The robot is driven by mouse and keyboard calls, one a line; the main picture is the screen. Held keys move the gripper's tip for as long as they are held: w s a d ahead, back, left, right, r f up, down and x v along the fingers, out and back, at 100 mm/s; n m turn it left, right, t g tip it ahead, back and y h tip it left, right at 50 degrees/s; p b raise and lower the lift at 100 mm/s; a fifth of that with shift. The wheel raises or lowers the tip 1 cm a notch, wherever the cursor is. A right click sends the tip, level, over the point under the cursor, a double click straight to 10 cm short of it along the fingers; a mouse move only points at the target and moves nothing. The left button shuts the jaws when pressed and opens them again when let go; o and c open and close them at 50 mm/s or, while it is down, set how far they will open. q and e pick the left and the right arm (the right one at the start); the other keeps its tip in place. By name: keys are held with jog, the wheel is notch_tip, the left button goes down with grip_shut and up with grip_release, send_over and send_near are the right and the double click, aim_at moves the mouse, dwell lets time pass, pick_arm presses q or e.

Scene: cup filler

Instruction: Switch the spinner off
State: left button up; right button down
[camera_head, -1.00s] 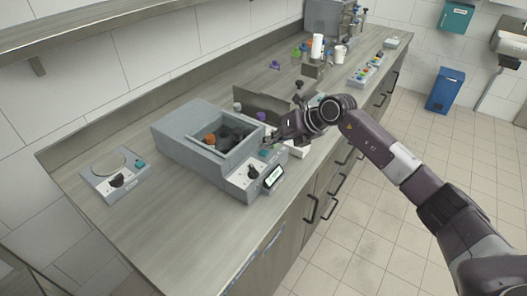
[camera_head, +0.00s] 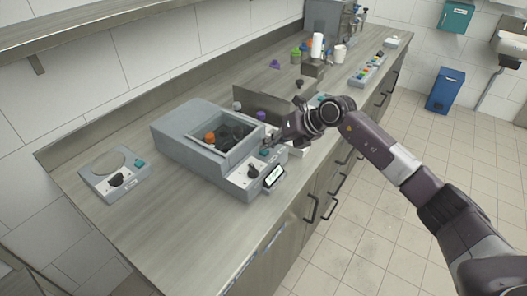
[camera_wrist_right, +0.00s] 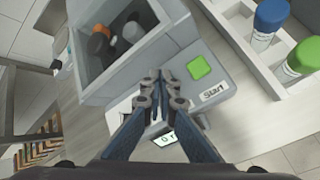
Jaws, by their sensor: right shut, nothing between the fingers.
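The spinner is the grey machine (camera_head: 182,133) on the counter, with an open-topped bin holding dark items and an orange one. My right gripper (camera_head: 276,142) is shut and empty above the panel. In the right wrist view its fingertips (camera_wrist_right: 163,76) appear just left of the button; contact is unclear.
A small device with a round plate (camera_head: 108,164) and knob stands left of the spinner. Blue-capped and green-capped vials stand in a holder (camera_wrist_right: 238,43) near my gripper. The front-left counter is clear.

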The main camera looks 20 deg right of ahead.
aim_at(266, 152)
jog(key=shift+f, duration=0.25)
dwell(0.5)
jog(key=shift+r+p, duration=0.35)
jog(key=shift+r, duration=0.3)
jog(key=shift+r+p, duration=2.15)
jog(key=shift+r, duration=0.95)
jog(key=shift+f, duration=0.1)
